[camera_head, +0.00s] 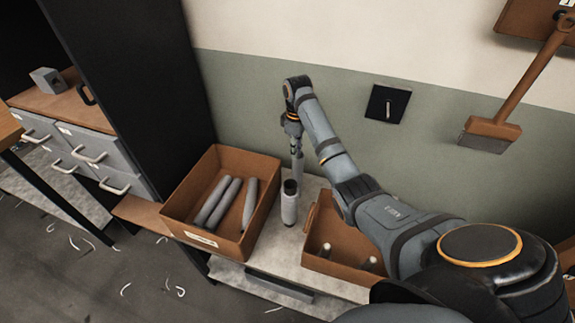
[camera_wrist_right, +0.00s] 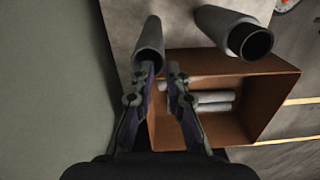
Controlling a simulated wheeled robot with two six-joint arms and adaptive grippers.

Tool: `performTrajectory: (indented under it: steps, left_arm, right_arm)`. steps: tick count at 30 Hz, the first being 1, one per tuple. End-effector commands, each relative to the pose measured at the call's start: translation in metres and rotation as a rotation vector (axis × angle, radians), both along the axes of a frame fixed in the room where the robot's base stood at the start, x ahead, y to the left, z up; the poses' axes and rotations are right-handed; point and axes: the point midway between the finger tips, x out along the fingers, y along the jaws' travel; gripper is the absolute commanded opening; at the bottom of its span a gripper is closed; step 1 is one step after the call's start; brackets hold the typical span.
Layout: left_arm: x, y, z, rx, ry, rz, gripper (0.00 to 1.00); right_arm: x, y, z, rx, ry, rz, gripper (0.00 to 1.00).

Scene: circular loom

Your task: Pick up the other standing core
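One grey standing core (camera_head: 289,206) is upright on the pale bench between two boxes, its dark hollow end up. It also shows in the right wrist view (camera_wrist_right: 222,27). A second, slimmer grey core (camera_wrist_right: 149,38) stands nearer my right gripper (camera_wrist_right: 164,68). In the head view my right gripper (camera_head: 297,148) points down near the wall, behind the first core. Its two fingers are apart, with the left fingertip overlapping the near end of the slimmer core; I cannot tell whether they touch. My left gripper is out of view.
A brown box (camera_head: 181,226) with three grey cores stands left. Another brown box (camera_head: 336,268) with pale-ended pieces stands right, partly under my arm. The green wall (camera_head: 245,95) is close behind. A dark cabinet (camera_head: 130,80) rises at left.

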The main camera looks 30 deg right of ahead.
Motion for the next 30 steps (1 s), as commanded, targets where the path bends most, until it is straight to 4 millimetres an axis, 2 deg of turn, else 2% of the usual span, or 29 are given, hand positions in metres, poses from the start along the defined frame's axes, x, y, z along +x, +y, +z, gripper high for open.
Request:
performTrajectory:
  steps: [2,4,9,13,16,20,23,27,30]
  left_arm:
    - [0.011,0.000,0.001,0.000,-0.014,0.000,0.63]
    - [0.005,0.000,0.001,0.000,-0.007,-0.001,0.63]
    - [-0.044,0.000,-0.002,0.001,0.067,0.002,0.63]
    - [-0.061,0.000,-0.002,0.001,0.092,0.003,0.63]
    - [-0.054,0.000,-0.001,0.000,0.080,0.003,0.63]
    - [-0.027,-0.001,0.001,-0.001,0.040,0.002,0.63]
    - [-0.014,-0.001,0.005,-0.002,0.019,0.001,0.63]
    - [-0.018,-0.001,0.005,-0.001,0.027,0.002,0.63]
    - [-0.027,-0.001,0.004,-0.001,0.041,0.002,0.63]
  right_arm:
    - [0.000,0.000,0.000,-0.001,0.001,0.000,0.14]
    - [0.000,0.000,0.000,-0.001,0.001,0.000,0.14]
    - [-0.001,0.001,-0.022,0.001,0.004,0.000,0.14]
    - [-0.001,0.001,-0.044,0.001,0.002,0.000,0.14]
    - [-0.001,0.001,-0.052,0.000,0.000,0.000,0.14]
    - [-0.001,0.001,-0.055,0.000,0.000,0.000,0.14]
    - [-0.002,0.001,-0.067,0.001,0.004,-0.001,0.14]
    - [-0.002,0.001,-0.093,0.000,0.004,-0.002,0.14]
    - [-0.002,0.001,-0.103,-0.001,0.001,-0.001,0.14]
